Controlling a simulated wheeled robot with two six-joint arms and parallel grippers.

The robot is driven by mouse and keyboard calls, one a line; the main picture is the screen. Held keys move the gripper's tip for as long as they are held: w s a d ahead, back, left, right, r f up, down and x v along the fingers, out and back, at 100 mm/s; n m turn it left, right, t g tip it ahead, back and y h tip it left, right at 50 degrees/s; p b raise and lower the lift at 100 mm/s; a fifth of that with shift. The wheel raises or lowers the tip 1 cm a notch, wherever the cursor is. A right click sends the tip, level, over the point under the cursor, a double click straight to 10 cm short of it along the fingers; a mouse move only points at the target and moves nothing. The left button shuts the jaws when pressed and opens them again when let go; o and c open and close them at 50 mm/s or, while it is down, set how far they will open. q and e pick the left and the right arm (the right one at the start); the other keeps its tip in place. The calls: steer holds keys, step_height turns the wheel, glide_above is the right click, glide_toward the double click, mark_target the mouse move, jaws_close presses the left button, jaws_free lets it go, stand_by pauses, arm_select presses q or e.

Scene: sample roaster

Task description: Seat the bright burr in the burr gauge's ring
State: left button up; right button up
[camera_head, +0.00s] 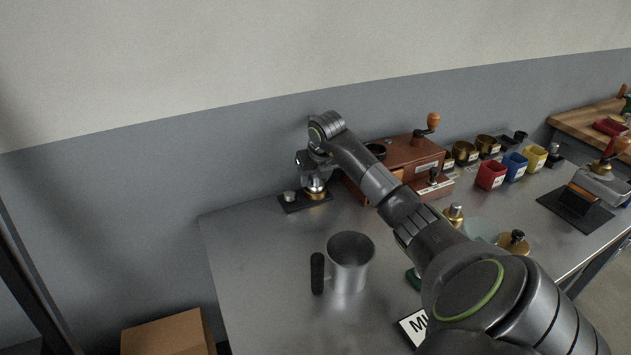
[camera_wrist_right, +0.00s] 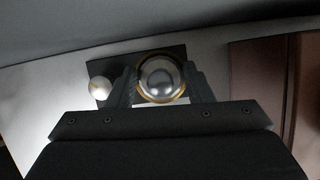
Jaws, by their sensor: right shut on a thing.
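The burr gauge is a dark base plate (camera_head: 292,206) at the back left of the steel table, with a brass ring (camera_head: 317,195) and a small pale knob (camera_head: 290,196) to its left. My right gripper (camera_head: 314,181) is over the ring, pointing down. It is shut on the bright burr (camera_wrist_right: 161,80), a shiny round metal piece. In the right wrist view the burr lies between the two fingers, with a golden rim around it and the dark plate (camera_wrist_right: 112,68) below. I cannot tell whether the burr is fully down in the ring. My left gripper is out of view.
A wooden grinder (camera_head: 412,153) stands just right of the gauge, close to my right arm. A metal jug (camera_head: 350,262) stands at the front. The table left of the jug is clear.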

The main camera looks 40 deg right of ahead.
steer(key=shift+r, duration=0.1)
steer(key=o, duration=1.2)
steer(key=v, duration=1.2)
steer(key=shift+s+b, duration=0.1)
steer(key=shift+b, duration=0.2)
